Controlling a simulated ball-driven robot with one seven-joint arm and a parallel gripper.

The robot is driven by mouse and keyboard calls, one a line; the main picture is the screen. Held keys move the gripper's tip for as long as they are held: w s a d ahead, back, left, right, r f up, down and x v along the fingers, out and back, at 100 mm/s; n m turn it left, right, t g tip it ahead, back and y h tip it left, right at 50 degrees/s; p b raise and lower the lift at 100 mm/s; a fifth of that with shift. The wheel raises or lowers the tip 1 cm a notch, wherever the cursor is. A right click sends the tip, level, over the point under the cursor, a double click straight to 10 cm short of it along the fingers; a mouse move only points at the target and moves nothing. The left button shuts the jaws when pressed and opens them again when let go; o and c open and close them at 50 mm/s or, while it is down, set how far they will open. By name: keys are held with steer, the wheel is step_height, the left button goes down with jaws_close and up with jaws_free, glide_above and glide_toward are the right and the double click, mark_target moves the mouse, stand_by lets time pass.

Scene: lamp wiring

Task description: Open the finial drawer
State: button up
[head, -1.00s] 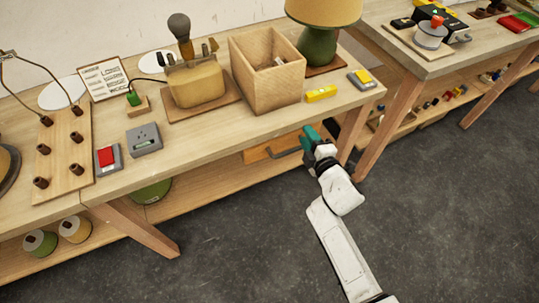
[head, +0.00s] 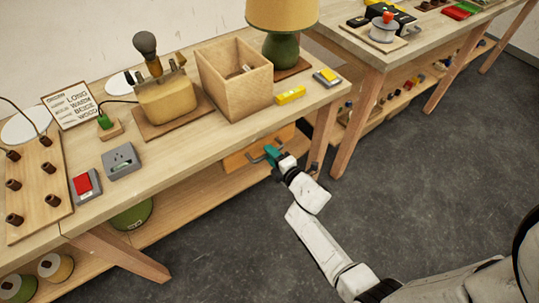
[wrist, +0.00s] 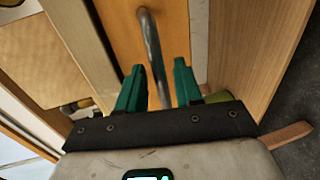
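The finial drawer (head: 243,154) is an orange-brown wooden front under the table edge, below the open wooden box. In the wrist view its front (wrist: 122,35) fills the upper middle. A grey bar handle (wrist: 151,48) runs across it, and its lower end passes between the green fingers. My gripper (head: 271,154) is at the drawer front by the handle in the head view. In the wrist view my gripper (wrist: 160,82) is open, with a finger on each side of the bar and gaps showing. The drawer appears shut or nearly so; I cannot tell exactly.
The workbench (head: 215,143) overhangs the drawer, and a table leg (head: 322,135) stands close right of my gripper. A lower shelf (head: 190,208) runs beneath. The grey floor (head: 330,225) in front is clear.

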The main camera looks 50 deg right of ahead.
steer(key=shift+w+d+f, duration=0.15)
steer(key=shift+w, duration=0.4)
steer(key=shift+c, duration=0.5)
jaws_close()
